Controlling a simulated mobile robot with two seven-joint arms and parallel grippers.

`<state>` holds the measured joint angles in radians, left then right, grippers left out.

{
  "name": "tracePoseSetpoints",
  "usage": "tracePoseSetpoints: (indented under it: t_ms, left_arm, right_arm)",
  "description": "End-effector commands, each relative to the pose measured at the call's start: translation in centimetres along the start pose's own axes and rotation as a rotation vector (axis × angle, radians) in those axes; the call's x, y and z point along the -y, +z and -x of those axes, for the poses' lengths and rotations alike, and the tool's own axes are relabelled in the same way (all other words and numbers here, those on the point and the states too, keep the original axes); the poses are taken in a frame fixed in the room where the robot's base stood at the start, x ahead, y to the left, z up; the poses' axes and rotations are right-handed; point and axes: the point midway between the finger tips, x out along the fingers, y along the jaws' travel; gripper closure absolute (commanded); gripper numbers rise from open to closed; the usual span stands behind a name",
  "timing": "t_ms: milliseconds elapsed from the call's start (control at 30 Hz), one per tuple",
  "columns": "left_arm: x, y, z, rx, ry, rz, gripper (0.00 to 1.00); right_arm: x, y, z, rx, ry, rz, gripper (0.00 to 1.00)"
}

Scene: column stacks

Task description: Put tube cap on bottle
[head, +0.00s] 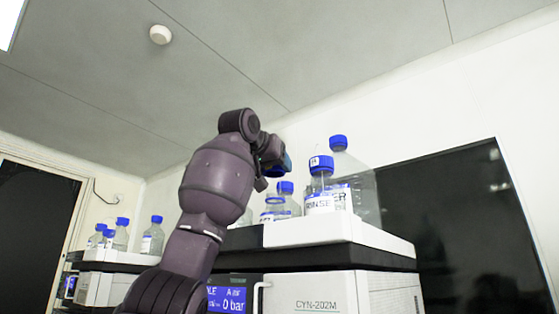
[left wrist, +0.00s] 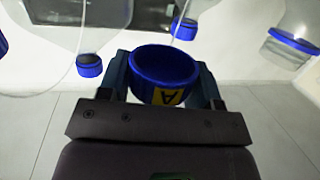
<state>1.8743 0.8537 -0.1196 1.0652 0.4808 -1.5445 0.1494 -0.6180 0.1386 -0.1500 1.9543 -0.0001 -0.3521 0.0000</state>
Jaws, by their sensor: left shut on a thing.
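My left gripper (head: 273,158) is raised above the bottles on the white top tray in the head view. In the left wrist view, its two fingers (left wrist: 163,84) are shut on a blue tube cap (left wrist: 164,66) with a yellow label marked "A". The cap's open side faces the camera. A clear bottle (head: 274,212) with a blue ring at its neck stands below and close to the gripper, apart from the cap; its top looks uncapped. A bottle neck with a blue ring (left wrist: 292,42) shows at the right of the wrist view. My right gripper is out of view.
Capped bottles stand close by: a small one (head: 286,194), a labelled one (head: 320,187) and a large one (head: 357,180). They share the white tray (head: 340,229) on the instrument stack (head: 318,292). More bottles (head: 152,238) stand on the left stack. Space above is free.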

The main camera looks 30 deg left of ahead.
Motion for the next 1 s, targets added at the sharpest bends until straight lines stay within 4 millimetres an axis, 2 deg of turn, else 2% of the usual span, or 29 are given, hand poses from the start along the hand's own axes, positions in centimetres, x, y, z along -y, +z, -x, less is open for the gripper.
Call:
tracePoseSetpoints:
  t_ms: [267, 700, 1000]
  left_arm:
    - [0.5, 0.6, -0.2, 0.000, -0.004, 0.000, 0.64]
    - [0.4, 3.4, -0.5, -0.002, -0.003, 0.000, 0.64]
    - [0.4, 4.1, -0.7, -0.001, -0.003, 0.000, 0.64]
  right_arm:
    - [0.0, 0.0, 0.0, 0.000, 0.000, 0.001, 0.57]
    - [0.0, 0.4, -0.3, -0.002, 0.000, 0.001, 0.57]
    - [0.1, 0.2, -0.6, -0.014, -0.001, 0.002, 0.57]
